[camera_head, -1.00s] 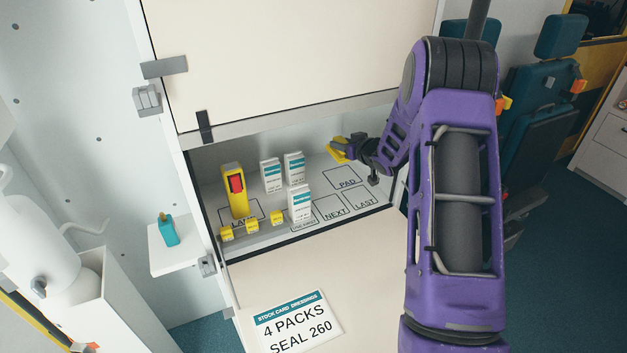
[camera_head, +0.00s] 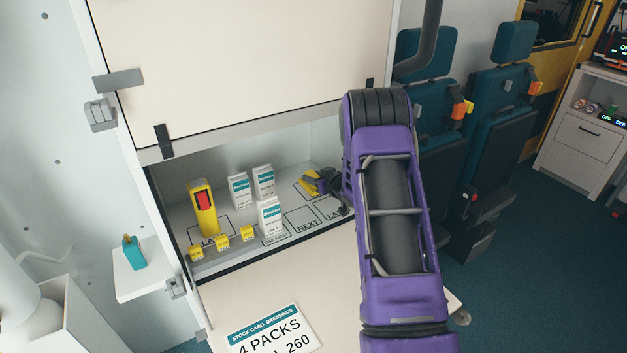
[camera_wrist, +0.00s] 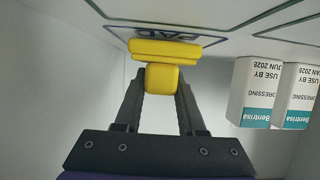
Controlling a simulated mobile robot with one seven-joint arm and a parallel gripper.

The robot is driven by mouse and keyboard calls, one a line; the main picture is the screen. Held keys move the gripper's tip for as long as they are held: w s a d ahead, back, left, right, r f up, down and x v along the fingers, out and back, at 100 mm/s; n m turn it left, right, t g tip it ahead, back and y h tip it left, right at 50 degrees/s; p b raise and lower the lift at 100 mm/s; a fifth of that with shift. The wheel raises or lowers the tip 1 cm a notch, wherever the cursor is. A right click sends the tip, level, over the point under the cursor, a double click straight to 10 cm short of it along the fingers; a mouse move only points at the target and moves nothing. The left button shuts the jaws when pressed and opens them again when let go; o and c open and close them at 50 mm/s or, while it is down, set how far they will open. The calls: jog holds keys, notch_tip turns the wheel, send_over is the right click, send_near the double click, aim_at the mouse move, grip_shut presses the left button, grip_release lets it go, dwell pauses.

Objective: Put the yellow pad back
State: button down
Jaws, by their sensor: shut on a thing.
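The yellow pad (camera_head: 308,184) is in my gripper (camera_head: 319,182) at the right side of the open cabinet's shelf. In the wrist view my gripper (camera_wrist: 162,82) is shut on the block-like grip of the yellow pad (camera_wrist: 165,50), with a finger on either side. The pad's flat plate lies beyond the fingertips, over or at the outlined PAD spot (camera_wrist: 160,34), whose lettering it partly covers. I cannot tell whether the plate touches the shelf. My arm hides part of the shelf's right end.
White dressing packs (camera_head: 268,215) stand left of the pad, and two show near it in the wrist view (camera_wrist: 255,92). A yellow device with a red part (camera_head: 203,208) stands further left. Small yellow tags (camera_head: 222,242) line the front edge. The NEXT outline (camera_head: 306,226) is bare.

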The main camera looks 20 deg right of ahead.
jog(key=shift+f, duration=0.15)
jog(key=shift+f, duration=0.15)
jog(key=c, duration=0.5)
grip_release()
jog(key=shift+s+d+r, duration=0.1)
jog(key=shift+s+r, duration=0.1)
jog(key=shift+r, duration=0.1)
jog(key=p+v, duration=0.1)
jog(key=v, duration=1)
jog(key=shift+s+r, duration=0.1)
jog(key=shift+s, duration=0.15)
